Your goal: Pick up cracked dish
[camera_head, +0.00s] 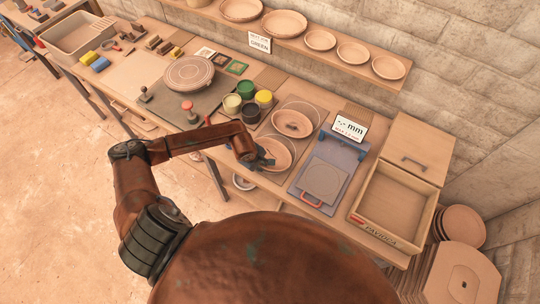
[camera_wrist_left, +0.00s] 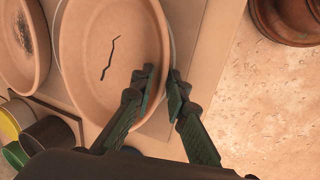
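The cracked dish (camera_head: 279,150) is a round terracotta dish at the near end of a pale board on the bench. In the left wrist view the cracked dish (camera_wrist_left: 108,40) shows a dark jagged crack across its inside. My left gripper (camera_head: 262,161) is at the dish's near-left rim. In the left wrist view my left gripper (camera_wrist_left: 161,78) has one finger inside the rim and one outside, close together, shut on the rim. Whether the dish is clear of the board cannot be told. My right gripper is not in view.
A second dish (camera_head: 292,123) with a dark mark lies just behind. Glaze pots (camera_head: 245,89) stand to the left. A blue-grey board with a square plate (camera_head: 323,181) and a wooden tray (camera_head: 424,229) are to the right. More dishes line the shelf (camera_head: 345,66).

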